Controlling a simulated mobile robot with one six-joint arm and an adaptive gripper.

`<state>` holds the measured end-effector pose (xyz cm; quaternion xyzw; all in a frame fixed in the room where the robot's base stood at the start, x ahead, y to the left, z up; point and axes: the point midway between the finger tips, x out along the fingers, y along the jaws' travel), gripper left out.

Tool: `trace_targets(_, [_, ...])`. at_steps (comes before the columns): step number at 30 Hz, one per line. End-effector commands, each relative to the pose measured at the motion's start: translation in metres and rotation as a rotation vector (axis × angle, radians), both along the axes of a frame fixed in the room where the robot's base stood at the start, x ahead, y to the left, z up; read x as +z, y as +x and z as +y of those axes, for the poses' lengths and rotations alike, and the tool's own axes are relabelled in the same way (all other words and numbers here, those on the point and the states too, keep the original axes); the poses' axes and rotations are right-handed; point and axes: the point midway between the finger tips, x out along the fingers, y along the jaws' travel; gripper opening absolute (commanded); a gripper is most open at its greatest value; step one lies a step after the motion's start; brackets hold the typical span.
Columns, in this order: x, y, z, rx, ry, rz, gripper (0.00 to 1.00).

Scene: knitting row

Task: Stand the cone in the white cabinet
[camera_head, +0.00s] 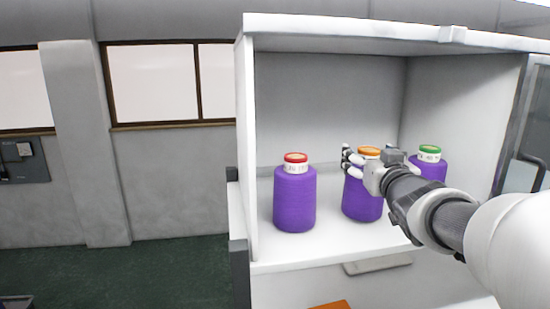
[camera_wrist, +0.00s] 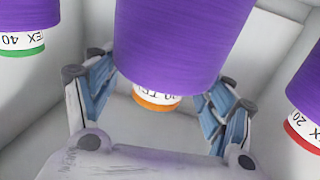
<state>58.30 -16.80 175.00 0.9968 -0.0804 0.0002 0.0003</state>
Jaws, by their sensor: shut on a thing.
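A purple cone with an orange top (camera_head: 362,201) is upright inside the white cabinet (camera_head: 448,33), between two other purple cones. It also shows in the wrist view (camera_wrist: 182,45), between the blue-padded fingers. My gripper (camera_head: 358,168) is shut on this cone near its top, reaching in from the right; it also shows in the wrist view (camera_wrist: 158,98). The cone's base appears at or very near the shelf; I cannot tell whether it touches. My gripper and wrist hide part of its upper right side.
A red-topped purple cone (camera_head: 294,200) stands to the left on the shelf. A green-topped one (camera_head: 430,165) is to the right, partly hidden by my arm. The cabinet's left wall (camera_head: 245,150) and top bound the space. Bare shelf (camera_head: 300,248) shows in front.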

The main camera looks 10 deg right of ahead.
Motion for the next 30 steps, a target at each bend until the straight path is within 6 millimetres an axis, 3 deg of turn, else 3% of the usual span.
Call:
trace_targets(12, [-0.0058,-0.0001,0.0002,0.001,-0.002,-0.004,0.25])
trace_targets(13, [-0.0059,0.0,0.0,0.0,-0.001,-0.001,0.77])
trace_targets(21, [-0.0053,0.0,0.0,0.0,-0.001,-0.001,0.95])
trace_targets(30, [-0.0053,0.0,0.0001,0.0,-0.001,-0.001,0.95])
